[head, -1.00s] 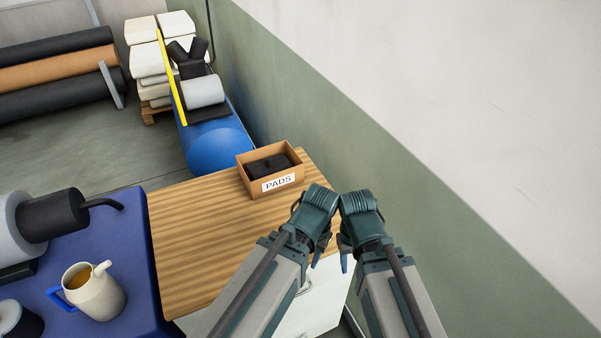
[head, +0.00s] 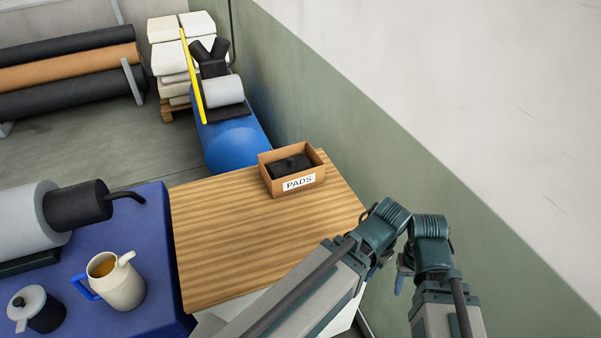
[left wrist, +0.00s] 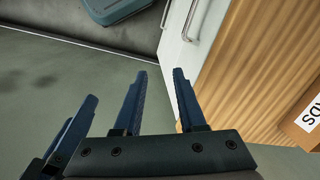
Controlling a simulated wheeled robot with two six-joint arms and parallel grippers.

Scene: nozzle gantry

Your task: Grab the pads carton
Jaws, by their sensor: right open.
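The pads carton (head: 267,174) is an open brown box with a white PADS label and dark pads inside. It stands upright on the wooden top of a cabinet, near the wall; its labelled edge also shows at the right of the left wrist view (left wrist: 291,129). My right gripper (head: 402,278) is open and empty, pointing down off the cabinet's right side, apart from the carton. My left gripper (left wrist: 159,73) has its two blue fingers apart with nothing between them, over the floor beside the cabinet. In the head view its fingers are mostly hidden behind my arm.
The wooden cabinet top (head: 235,235) is clear in front of the carton. A blue table at left holds a cream jug (head: 122,287), a small lidded pot (head: 43,312) and a large grey roll (head: 30,220). The green and white wall (head: 345,160) bounds the right side.

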